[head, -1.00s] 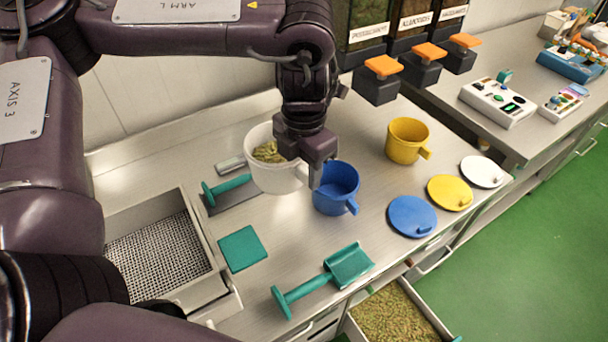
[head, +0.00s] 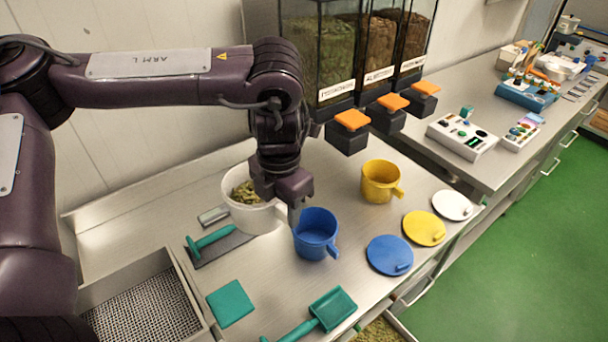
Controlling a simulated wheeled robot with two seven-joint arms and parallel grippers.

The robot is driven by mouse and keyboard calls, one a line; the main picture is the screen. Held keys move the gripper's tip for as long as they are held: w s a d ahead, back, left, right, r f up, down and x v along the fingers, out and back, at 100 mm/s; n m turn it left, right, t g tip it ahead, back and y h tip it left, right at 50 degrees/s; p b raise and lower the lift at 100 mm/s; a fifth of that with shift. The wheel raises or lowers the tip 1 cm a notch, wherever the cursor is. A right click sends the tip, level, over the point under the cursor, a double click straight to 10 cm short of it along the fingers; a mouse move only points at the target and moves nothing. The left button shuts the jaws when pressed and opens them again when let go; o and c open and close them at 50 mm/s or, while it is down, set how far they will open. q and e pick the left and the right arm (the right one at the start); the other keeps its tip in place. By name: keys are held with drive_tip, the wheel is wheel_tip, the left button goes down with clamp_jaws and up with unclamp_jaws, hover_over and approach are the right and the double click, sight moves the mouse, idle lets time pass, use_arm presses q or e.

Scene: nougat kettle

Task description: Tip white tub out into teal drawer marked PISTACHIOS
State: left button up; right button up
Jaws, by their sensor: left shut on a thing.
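The white tub (head: 262,218) holds a heap of greenish pistachios (head: 245,192). My left gripper (head: 291,205) is shut on the tub's right side, and the tub looks upright. I cannot tell whether its base touches the bench. An open drawer (head: 382,330) with greenish contents shows at the bottom edge, below the bench front. Most of it is cut off, and no marking on it can be read. My right gripper is out of view.
A blue tub (head: 316,236) stands close right of the white tub, with a yellow tub (head: 380,182) beyond. Blue (head: 389,255), yellow (head: 424,228) and white lids (head: 452,205) lie along the front edge. A teal scoop (head: 332,307) lies nearer. Dispensers (head: 348,132) stand behind.

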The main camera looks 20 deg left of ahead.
sight(286, 224)
use_arm(q)
drive_tip(key=n, duration=0.2)
drive_tip(key=f+n+b, duration=0.1)
drive_tip(key=n, duration=0.1)
drive_tip(key=shift+d+f, duration=0.15)
drive_tip(key=n, duration=0.2)
drive_tip(key=f+n+b, duration=0.1)
drive_tip(key=n, duration=0.2)
drive_tip(key=shift+s+d+f+n, duration=0.1)
drive_tip(key=shift+f+n, duration=0.05)
drive_tip(key=shift+n, duration=0.15)
drive_tip(key=n+b, duration=0.1)
drive_tip(key=n, duration=0.1)
drive_tip(key=f+n, duration=0.1)
drive_tip(key=n, duration=0.2)
drive_tip(key=shift+s+d+f+b, duration=0.1)
drive_tip(key=shift+d+f+b, duration=0.05)
drive_tip(key=shift+b, duration=0.2)
wheel_tip(286, 224, down, 6)
drive_tip(key=d+n+b, duration=0.1)
drive_tip(key=n+b, duration=0.4)
drive_tip(key=n, duration=2)
drive_tip(key=shift+s+d, duration=0.15)
drive_tip(key=shift+s, duration=0.2)
